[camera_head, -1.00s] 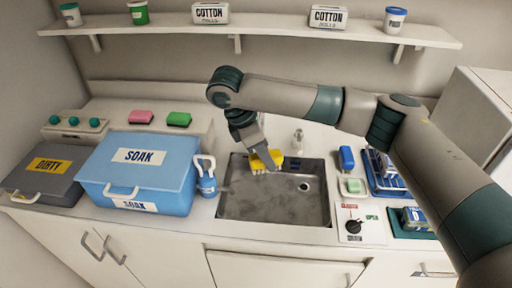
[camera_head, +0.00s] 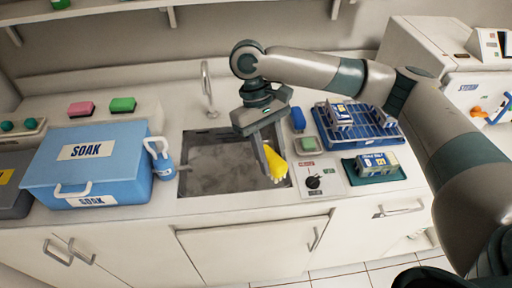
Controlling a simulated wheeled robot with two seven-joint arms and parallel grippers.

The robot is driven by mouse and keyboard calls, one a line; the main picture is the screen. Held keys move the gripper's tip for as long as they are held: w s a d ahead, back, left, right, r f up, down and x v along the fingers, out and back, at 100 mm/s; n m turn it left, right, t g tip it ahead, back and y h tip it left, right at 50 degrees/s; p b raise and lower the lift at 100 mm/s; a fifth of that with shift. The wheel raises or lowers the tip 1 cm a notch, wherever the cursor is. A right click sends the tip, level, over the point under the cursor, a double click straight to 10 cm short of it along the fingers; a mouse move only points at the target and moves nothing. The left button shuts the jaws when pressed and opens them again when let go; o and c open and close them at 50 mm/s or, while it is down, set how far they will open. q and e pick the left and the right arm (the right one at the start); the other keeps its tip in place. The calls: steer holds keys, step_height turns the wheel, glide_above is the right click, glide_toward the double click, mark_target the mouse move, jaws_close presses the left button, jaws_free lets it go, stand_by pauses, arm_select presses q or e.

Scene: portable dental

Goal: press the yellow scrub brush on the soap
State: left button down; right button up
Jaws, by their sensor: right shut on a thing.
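My right gripper (camera_head: 266,158) is shut on the yellow scrub brush (camera_head: 276,164) and holds it, bristles low, over the right part of the sink (camera_head: 215,165). The soap, a pale green bar (camera_head: 306,144), sits on the counter just right of the sink. The brush is to the left of the soap and apart from it in the picture. Part of the brush is hidden behind the gripper finger. My left gripper does not show.
A blue upright object (camera_head: 297,119) stands behind the soap. A blue rack (camera_head: 375,127) and a green tray (camera_head: 350,168) with a box lie to the right. A dial panel (camera_head: 318,182) is in front of the soap. A blue SOAK box (camera_head: 60,182) stands left.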

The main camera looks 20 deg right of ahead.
mark_target(285, 162)
steer(key=s+d+m, duration=0.1)
steer(key=s+d+m+y, duration=0.1)
steer(key=s+m, duration=0.1)
steer(key=shift+d+m, duration=0.1)
steer(key=shift+m, duration=0.2)
steer(key=shift+f, duration=0.1)
stand_by(0.5)
